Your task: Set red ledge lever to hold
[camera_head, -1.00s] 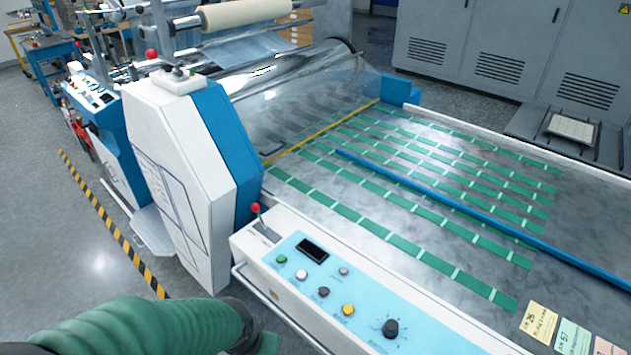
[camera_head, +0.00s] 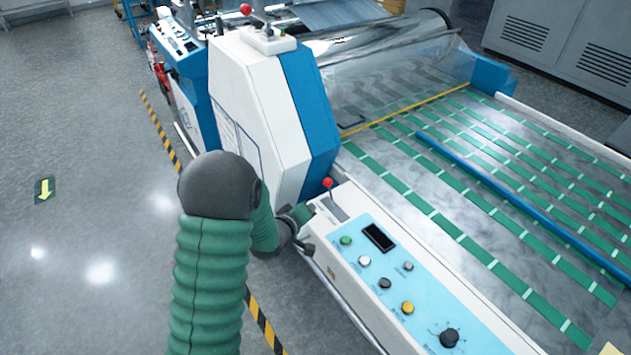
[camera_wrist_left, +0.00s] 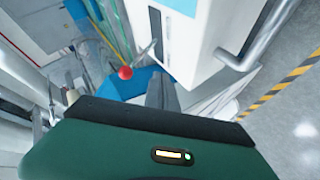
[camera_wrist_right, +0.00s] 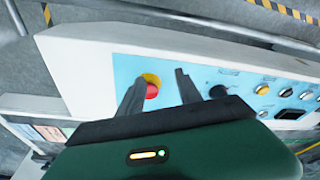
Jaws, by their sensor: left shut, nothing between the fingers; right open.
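The red ledge lever (camera_head: 327,184), a red ball on a thin metal rod, stands at the far end of the white ledge beside the blue control panel. It also shows in the left wrist view (camera_wrist_left: 125,73), with its rod slanting up to the right. My left gripper (camera_head: 306,243) is shut and empty, low at the ledge's outer side, apart from the red ball. Its fingers (camera_wrist_left: 160,92) show just right of the ball in the left wrist view. My right gripper (camera_wrist_right: 160,90) is open over a panel. No hold marking is readable.
A red button with a yellow ring (camera_wrist_right: 152,86) lies between my right fingers in view. The control panel (camera_head: 415,290) carries several knobs. A white and blue machine housing (camera_head: 265,110) rises behind the lever, with another red-ball lever (camera_head: 246,9) on top. A metal rail runs along the ledge.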

